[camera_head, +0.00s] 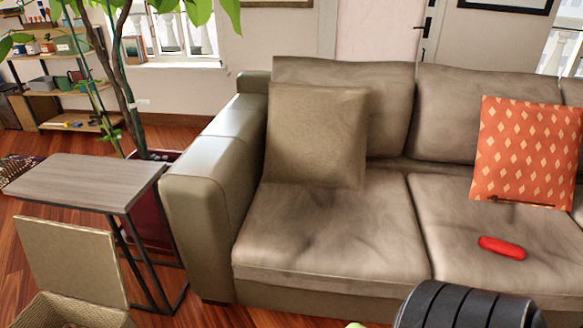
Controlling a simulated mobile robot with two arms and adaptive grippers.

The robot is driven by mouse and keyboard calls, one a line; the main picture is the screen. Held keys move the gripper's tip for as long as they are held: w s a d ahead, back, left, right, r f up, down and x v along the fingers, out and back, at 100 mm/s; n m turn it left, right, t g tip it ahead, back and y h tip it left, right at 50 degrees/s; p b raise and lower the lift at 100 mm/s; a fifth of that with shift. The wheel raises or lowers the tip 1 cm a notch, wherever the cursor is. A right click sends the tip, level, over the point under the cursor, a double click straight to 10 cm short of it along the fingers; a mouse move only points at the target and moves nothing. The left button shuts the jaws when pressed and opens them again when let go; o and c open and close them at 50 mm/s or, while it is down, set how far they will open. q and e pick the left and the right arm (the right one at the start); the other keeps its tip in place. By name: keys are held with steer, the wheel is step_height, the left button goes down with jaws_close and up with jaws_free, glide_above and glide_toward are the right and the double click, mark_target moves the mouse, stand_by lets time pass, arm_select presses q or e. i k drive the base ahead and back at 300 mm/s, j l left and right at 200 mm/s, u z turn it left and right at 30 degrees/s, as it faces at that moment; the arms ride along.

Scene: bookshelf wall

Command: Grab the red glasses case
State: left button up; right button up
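The red glasses case (502,247) is a small, rounded, elongated case. It lies on the right seat cushion of the grey-brown sofa (330,235), towards the cushion's front and below an orange patterned pillow. It is fully visible and nothing touches it from above. Neither of my grippers shows in the head view.
The orange pillow (528,150) and a beige pillow (317,135) lean on the backrest. A side table (85,182) and open wicker box (75,260) stand left. A dark ridged rounded shape (465,307) fills the bottom edge in front of the sofa; I cannot tell what it is.

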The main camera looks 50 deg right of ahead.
mark_target(496, 245)
steer(key=z, duration=3)
steer(key=i+j, duration=0.35)
